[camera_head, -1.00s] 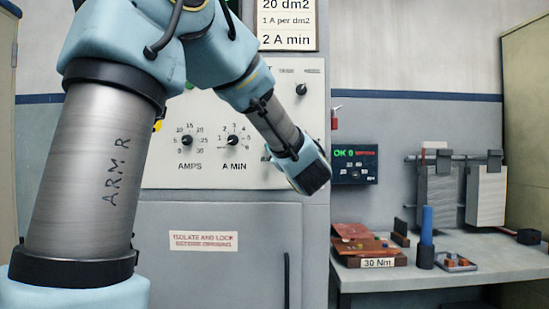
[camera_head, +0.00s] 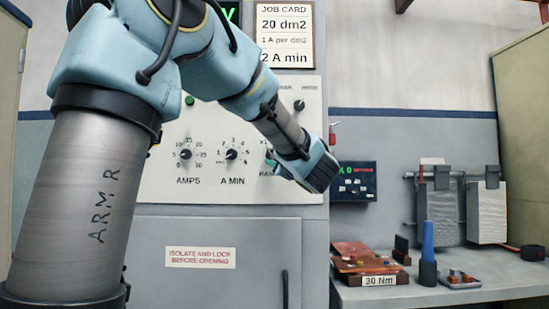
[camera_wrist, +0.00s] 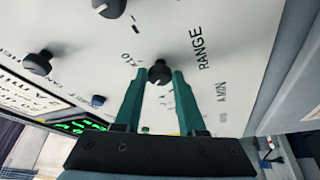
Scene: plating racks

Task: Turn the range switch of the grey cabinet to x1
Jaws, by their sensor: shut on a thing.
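The grey cabinet (camera_head: 150,240) carries a pale control panel (camera_head: 165,185). In the wrist view, the black knob of the range switch (camera_wrist: 160,73) sits between the tips of my gripper's green fingers (camera_wrist: 159,78), which are shut on it. The RANGE label (camera_wrist: 203,47) is to its right, and a mark that looks like x10 (camera_wrist: 130,57) is to its left. I cannot tell where the knob points. In the head view, my gripper (camera_head: 275,165) is at the panel's lower right and hides the knob; part of the RANGE label (camera_head: 267,183) shows below.
The AMPS knob (camera_head: 186,154) and A MIN knob (camera_head: 232,155) are to the left. A mode knob (camera_head: 300,105) is above, with a job card (camera_head: 284,35) higher up. A lit meter (camera_head: 354,182) hangs at right. A bench (camera_head: 430,292) holds a blue cylinder and small parts.

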